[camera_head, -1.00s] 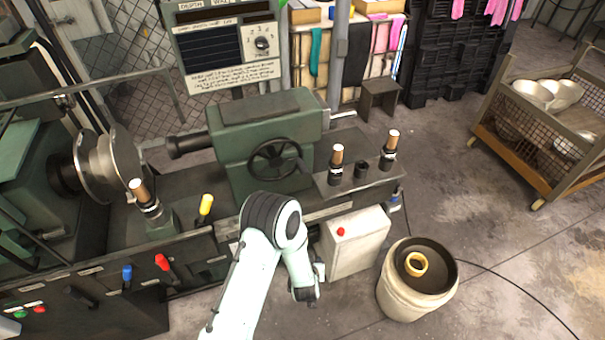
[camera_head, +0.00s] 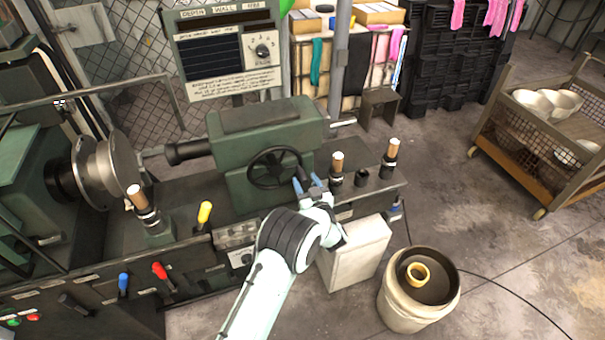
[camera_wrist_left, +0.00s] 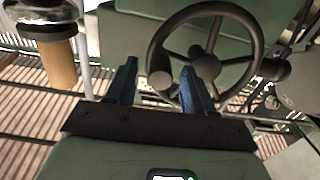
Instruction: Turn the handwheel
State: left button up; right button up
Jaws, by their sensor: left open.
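The handwheel (camera_head: 275,168) is a dark spoked ring on the front of the green machine housing (camera_head: 268,118). It also shows in the left wrist view (camera_wrist_left: 245,22), with a round knob (camera_wrist_left: 160,82) low on its left side. My left gripper (camera_head: 308,183) is just right of and below the wheel in the head view. In the wrist view its two blue fingers (camera_wrist_left: 158,82) are apart, pointing at the wheel's lower left part, with the knob appearing between them. Nothing is clamped. Contact with the wheel cannot be told. My right gripper is not in view.
Wooden-topped tools (camera_head: 337,165) stand on the ledge right of the wheel, close to my gripper. A yellow-tipped lever (camera_head: 205,211) is left of my arm. A pale box (camera_head: 357,254) and a barrel (camera_head: 411,305) stand below right. A cart (camera_head: 552,185) holds bowls.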

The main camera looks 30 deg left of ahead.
aim_at(303, 176)
pick_arm(q)
jog(key=shift+x, duration=1.55)
jog(key=shift+c, duration=0.4)
grip_shut()
